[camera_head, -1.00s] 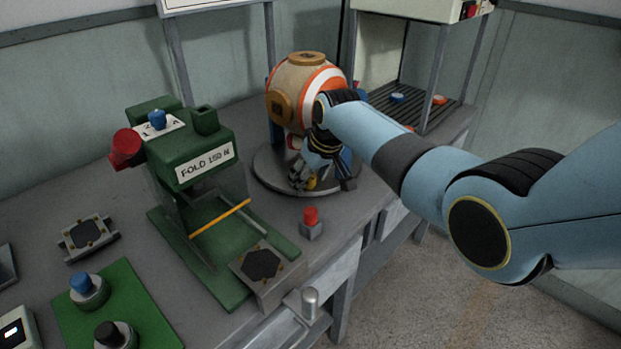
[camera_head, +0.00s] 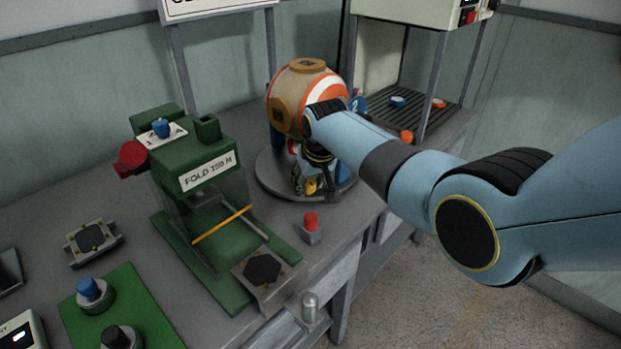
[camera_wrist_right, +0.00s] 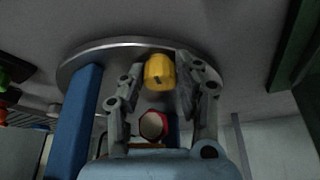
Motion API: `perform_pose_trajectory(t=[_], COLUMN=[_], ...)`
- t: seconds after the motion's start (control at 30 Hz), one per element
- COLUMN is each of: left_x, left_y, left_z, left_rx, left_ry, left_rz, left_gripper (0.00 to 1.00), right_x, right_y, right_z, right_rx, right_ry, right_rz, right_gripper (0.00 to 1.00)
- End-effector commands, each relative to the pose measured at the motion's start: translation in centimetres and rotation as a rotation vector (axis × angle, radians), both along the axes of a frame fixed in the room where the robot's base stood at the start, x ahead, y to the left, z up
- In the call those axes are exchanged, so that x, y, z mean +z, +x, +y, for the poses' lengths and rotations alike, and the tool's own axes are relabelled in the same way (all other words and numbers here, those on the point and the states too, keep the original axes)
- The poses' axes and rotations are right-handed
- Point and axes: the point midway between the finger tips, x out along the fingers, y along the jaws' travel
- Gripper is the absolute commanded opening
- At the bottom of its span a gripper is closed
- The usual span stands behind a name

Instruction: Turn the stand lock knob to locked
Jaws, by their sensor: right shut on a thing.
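The yellow stand knob (camera_head: 311,185) is low on the round metal stand, under the orange and cream ball (camera_head: 301,82). In the right wrist view the knob (camera_wrist_right: 159,72) sits between the two fingers of my right gripper (camera_wrist_right: 161,80), with a dark mark on its face. My right gripper (camera_head: 304,181) is shut on the knob. In the head view my wrist partly covers the stand, and whether the knob points to locked cannot be read. My left gripper is not in view.
The round stand plate (camera_head: 270,178) surrounds the gripper, and a blue post (camera_wrist_right: 77,125) stands close beside it. A green press (camera_head: 190,150) is to the left. A red button (camera_head: 311,221) stands in front. The bench's right edge is near my arm.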

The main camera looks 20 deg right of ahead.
Motion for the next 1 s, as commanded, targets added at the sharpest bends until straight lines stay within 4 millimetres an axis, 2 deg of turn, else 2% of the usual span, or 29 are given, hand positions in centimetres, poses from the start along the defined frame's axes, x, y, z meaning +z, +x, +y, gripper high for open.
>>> perform_pose_trajectory(t=[0.27,0.3,0.47,0.77,0.87,1.0], left_x=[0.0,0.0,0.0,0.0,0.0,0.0], left_y=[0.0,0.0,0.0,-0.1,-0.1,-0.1], left_z=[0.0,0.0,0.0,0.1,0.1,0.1], left_rx=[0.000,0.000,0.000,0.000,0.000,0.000], left_ry=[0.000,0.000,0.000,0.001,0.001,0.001], left_rz=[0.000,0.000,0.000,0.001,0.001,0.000], left_gripper=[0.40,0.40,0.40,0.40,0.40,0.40], right_x=[-0.1,-0.1,-0.1,0.1,0.6,2.2], right_y=[0.0,0.0,0.0,0.0,-0.2,-0.8], right_z=[0.0,0.0,0.0,0.0,0.0,0.1], right_rx=[-0.009,-0.009,-0.009,-0.009,-0.009,-0.008], right_ry=[0.001,0.001,0.001,0.000,0.000,0.001], right_rz=[-0.001,-0.001,-0.001,-0.002,-0.002,-0.004], right_gripper=[0.00,0.35,0.55,0.55,0.55,0.55])
